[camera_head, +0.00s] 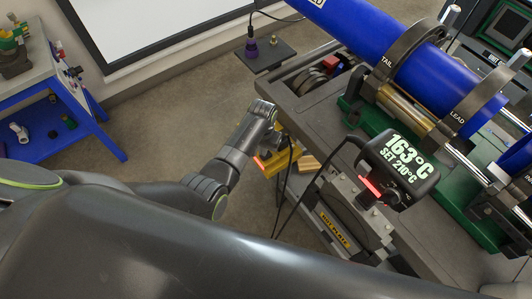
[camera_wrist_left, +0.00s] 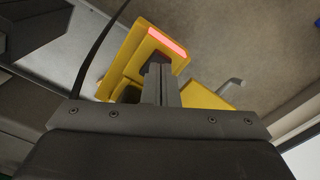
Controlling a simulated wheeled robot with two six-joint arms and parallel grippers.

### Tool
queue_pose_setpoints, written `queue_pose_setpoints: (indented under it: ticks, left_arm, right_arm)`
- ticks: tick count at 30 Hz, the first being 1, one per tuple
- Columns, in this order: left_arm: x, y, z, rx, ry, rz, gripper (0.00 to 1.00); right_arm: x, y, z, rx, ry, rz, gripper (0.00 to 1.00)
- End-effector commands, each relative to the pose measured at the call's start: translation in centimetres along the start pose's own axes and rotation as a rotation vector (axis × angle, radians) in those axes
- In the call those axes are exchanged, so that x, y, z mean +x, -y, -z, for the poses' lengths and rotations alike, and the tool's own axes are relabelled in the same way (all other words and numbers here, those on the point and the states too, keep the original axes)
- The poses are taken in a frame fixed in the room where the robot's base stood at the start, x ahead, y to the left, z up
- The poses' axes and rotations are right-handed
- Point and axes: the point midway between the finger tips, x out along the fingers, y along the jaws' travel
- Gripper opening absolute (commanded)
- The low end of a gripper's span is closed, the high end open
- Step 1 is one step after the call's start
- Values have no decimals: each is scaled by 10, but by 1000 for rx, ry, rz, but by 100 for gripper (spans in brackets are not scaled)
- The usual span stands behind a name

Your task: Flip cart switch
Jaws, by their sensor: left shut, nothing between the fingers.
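The cart's yellow switch box (camera_head: 272,164) hangs at the left edge of the cart in the head view, with a glowing red strip on it. In the left wrist view the yellow box (camera_wrist_left: 133,47) lies just beyond my left gripper (camera_wrist_left: 157,68), whose fingers are shut together and empty. The fingertips overlap the box in this view, below the red strip; I cannot tell whether they touch it. A small grey lever-like piece (camera_wrist_left: 231,86) sticks out to the right of the box. In the head view my left wrist is above the box and its fingers are mostly hidden.
The cart (camera_head: 303,106) carries a blue pipe (camera_head: 367,32) in clamps and a hot plate unit (camera_head: 335,230). Its display (camera_head: 400,158) reads 163°C, set 210°C. A dark cable hangs near the box. A blue bench (camera_head: 80,110) stands at left, with bare floor between.

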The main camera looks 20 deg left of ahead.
Motion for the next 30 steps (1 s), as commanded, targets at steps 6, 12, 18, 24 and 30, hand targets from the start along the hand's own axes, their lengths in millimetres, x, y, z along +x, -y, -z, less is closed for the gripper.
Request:
queue_pose_setpoints:
  ticks: [6, 12, 18, 24, 30]
  left_arm:
    - [0, 0, 0, 0, 0, 0, 0]
    - [1, 0, 0, 0, 0, 0, 0]
    - [4, 0, 0, 0, 0, 0, 0]
    - [7, 0, 0, 0, 0, 0, 0]
    - [10, 0, 0, 0, 0, 0, 0]
  right_arm:
    - [0, 0, 0, 0, 0, 0, 36]
    - [1, 0, 0, 0, 0, -1, 36]
    - [3, 0, 0, 0, 0, -1, 36]
    - [5, 0, 0, 0, 0, -1, 36]
    - [7, 0, -1, 0, 0, -1, 36]
